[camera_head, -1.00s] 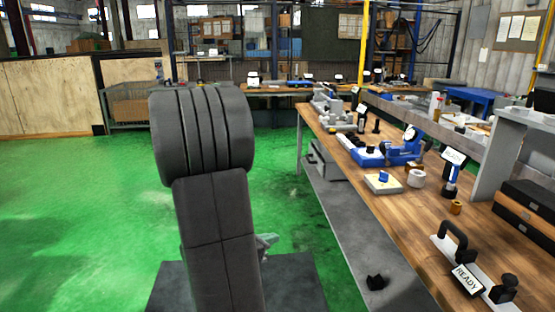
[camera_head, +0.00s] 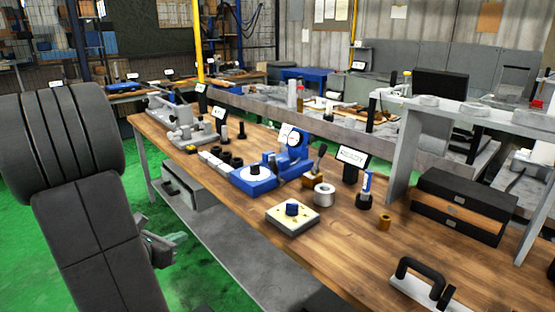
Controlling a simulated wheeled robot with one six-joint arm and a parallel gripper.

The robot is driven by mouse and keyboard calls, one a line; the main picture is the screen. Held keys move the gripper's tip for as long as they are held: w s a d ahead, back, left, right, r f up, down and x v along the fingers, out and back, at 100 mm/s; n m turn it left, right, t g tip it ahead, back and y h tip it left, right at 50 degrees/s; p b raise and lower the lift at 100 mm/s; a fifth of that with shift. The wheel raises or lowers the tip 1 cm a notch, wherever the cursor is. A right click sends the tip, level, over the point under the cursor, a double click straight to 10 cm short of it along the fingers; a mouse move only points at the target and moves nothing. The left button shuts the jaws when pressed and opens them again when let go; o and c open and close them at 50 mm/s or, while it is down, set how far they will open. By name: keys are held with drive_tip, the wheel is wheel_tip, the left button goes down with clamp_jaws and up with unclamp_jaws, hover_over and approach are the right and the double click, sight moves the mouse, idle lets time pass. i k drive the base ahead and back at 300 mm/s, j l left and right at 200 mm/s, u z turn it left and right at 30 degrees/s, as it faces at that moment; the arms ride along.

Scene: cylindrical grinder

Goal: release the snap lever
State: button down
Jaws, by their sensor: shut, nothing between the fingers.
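A short dark handle (camera_head: 319,158) rises from a small brown block just right of the gauge. Nothing touches the gauge. My gripper (camera_head: 168,247) shows partly from behind my dark arm at the lower left. It is shut and empty, beside the bench's left edge and well apart from the gauge.
A pale plate with a blue knob (camera_head: 292,221), a metal ring (camera_head: 324,195) and a brass bush (camera_head: 384,222) stand in front. Dark cases (camera_head: 462,205) and a grey shelf stand right. A black-handled fixture (camera_head: 420,280) is near the front. Green floor lies left.

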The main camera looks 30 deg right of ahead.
sight(273, 165)
drive_tip(key=i+z, duration=0.4)
drive_tip(key=i+j+z, duration=0.15)
drive_tip(key=i+z, duration=0.2)
drive_tip(key=i, duration=0.2)
